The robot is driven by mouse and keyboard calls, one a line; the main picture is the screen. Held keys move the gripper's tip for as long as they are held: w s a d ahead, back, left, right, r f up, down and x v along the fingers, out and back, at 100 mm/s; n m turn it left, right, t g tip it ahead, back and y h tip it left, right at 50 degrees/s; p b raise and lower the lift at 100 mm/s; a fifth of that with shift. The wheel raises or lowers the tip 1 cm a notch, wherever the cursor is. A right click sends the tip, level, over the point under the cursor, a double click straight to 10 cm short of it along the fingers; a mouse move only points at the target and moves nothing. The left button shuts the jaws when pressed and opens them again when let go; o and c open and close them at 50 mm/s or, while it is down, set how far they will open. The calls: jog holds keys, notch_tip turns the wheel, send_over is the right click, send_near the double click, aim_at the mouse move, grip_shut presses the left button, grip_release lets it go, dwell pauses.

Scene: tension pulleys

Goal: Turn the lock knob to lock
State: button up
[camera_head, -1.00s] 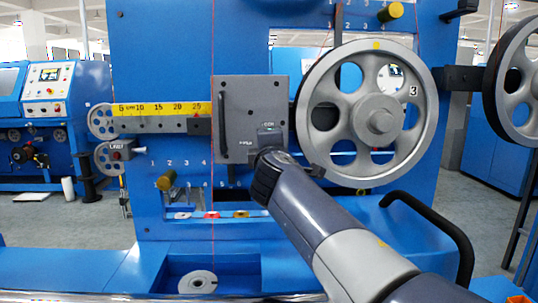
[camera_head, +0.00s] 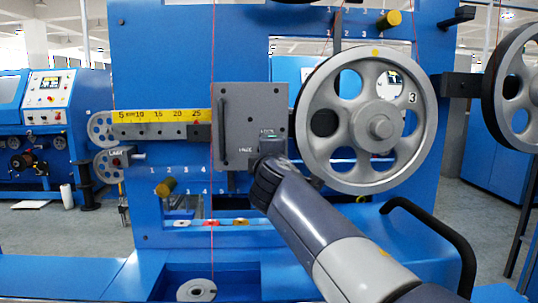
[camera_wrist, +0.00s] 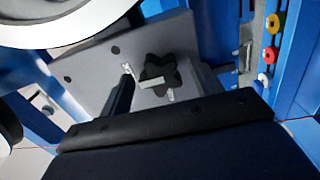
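The lock knob (camera_wrist: 160,72) is a black, star-shaped knob on the grey plate (camera_wrist: 100,60), seen in the wrist view. A light grey bar lies across its lower part. Small white labels sit left of and below it, too small to read there. In the head view the knob is hidden behind my wrist, and a small "LOCK" label shows on the plate (camera_head: 235,105). My gripper (camera_wrist: 163,82) is open, with one dark finger left of the knob and the other on its right. Whether either finger touches the knob I cannot tell.
A large grey pulley (camera_head: 380,130) stands close to the right of my wrist. A black handle (camera_head: 222,132) is on the plate's left side. A yellow scale (camera_head: 160,116) extends left. A thin red line (camera_head: 212,60) runs vertically past the plate.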

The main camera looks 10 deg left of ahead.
jog(key=shift+o, duration=0.3)
jog(key=v, duration=1.1)
jog(key=shift+b, duration=0.35)
jog(key=shift+w, duration=0.15)
jog(key=x, duration=1)
jog(key=shift+w+p, duration=0.35)
jog(key=shift+p, duration=0.05)
jog(key=shift+a+r, duration=0.1)
jog(key=shift+a+n+p, duration=0.15)
jog(key=shift+n+p, duration=8)
jog(key=shift+n, duration=0.85)
jog(key=shift+s, duration=0.1)
